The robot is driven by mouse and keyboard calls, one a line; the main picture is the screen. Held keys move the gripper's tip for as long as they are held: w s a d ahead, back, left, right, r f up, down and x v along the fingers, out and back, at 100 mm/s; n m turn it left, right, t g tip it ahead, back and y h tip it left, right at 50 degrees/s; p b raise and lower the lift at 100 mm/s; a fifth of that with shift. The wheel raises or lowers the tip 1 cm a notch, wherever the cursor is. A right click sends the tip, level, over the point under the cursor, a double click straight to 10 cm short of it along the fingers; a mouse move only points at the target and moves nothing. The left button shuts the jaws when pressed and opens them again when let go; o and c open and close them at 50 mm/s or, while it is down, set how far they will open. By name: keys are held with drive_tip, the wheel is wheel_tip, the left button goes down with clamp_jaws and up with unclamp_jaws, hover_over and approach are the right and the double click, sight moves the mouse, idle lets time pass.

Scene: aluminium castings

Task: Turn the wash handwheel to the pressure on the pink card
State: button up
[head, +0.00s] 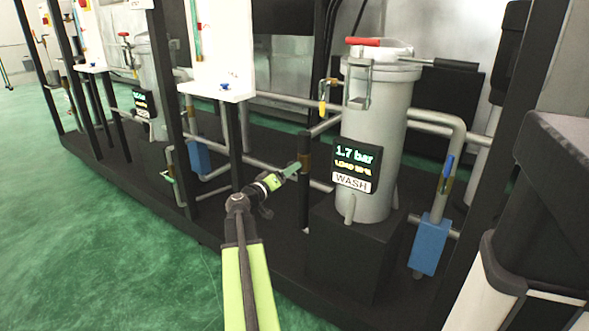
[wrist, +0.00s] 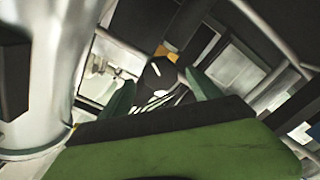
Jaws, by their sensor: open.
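The wash display (head: 357,163) on the front of the grey vessel reads 1.7 bar, with a white WASH label (head: 353,182) below it. My gripper (head: 293,169) is open, left of the vessel, close to a dark upright post (head: 304,192) with a brass section. In the wrist view its two green fingers (wrist: 160,88) stand apart. A dark rounded part (wrist: 158,73) shows beyond and between them, with brass behind it. I cannot tell whether this is the handwheel, or whether the fingers touch it. I see no pink card in either view.
The grey vessel (head: 377,115) with a red-handled lid stands on a black plinth (head: 345,245). Pipes, a blue block (head: 429,246) and dark frame posts crowd around it. A white panel (head: 222,45) stands behind to the left. The green floor (head: 95,235) at left is clear.

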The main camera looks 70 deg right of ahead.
drive_tip(key=x, duration=0.4)
drive_tip(key=shift+d, duration=0.2)
drive_tip(key=c, duration=1.4)
drive_tip(key=shift+n, duration=0.4)
drive_tip(key=o, duration=1.4)
